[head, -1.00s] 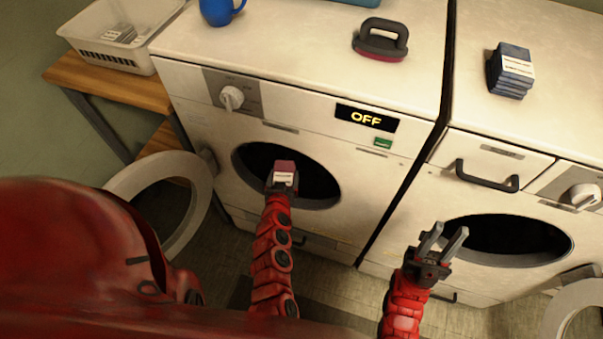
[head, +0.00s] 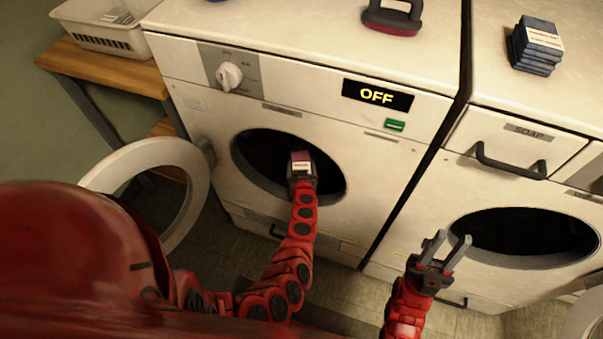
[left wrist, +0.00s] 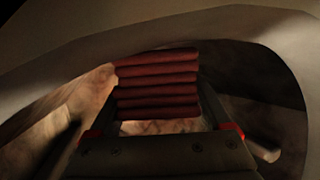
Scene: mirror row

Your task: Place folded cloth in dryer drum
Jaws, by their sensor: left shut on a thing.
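The folded cloth (head: 300,156) is a small dark red stack with a white label. My left gripper (head: 302,172) is shut on it in front of the dark drum opening (head: 262,150) of the left machine, the dryer (head: 290,92). In the left wrist view the cloth (left wrist: 158,85) shows several red layers between the fingers, with the drum's round rim (left wrist: 200,22) around it. How deep it reaches into the drum is hard to tell. The dryer's round door (head: 192,205) hangs open at the left. My right gripper (head: 445,250) is open and empty before the right machine.
The dryer has a knob (head: 229,75), a lit OFF display (head: 377,95) and a green button (head: 394,125). The right machine has a SOAP drawer (head: 515,140) and a dark opening (head: 525,232).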

